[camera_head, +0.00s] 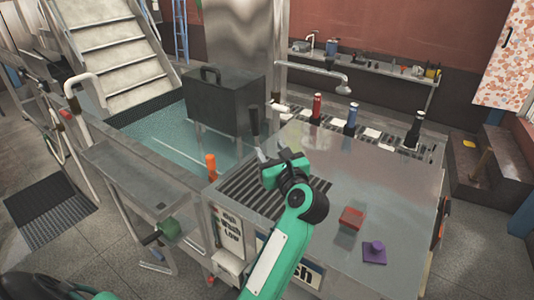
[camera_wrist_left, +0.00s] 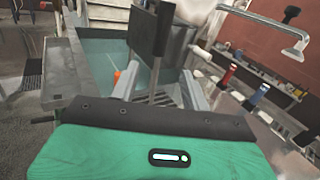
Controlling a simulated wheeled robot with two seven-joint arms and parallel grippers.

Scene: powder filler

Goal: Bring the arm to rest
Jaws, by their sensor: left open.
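My left gripper (camera_head: 270,154) is at the end of the green and black arm, over the near left part of the metal counter (camera_head: 335,172), above its slotted grate. In the left wrist view its two grey fingers stand apart with a gap between them (camera_wrist_left: 157,84), so it is open. A dark upright handle (camera_head: 254,121) is just beyond the fingertips. In the left wrist view this handle (camera_wrist_left: 151,30) shows in line with the gap, and I cannot tell whether the fingers touch it. My right gripper is not in view.
A dark box (camera_head: 222,100) stands over the water-filled basin (camera_head: 160,135) behind the gripper. An orange handle (camera_head: 210,165) is close on the left. A red block (camera_head: 351,217) and a purple piece (camera_head: 375,251) lie on the counter; several bottles stand along its back.

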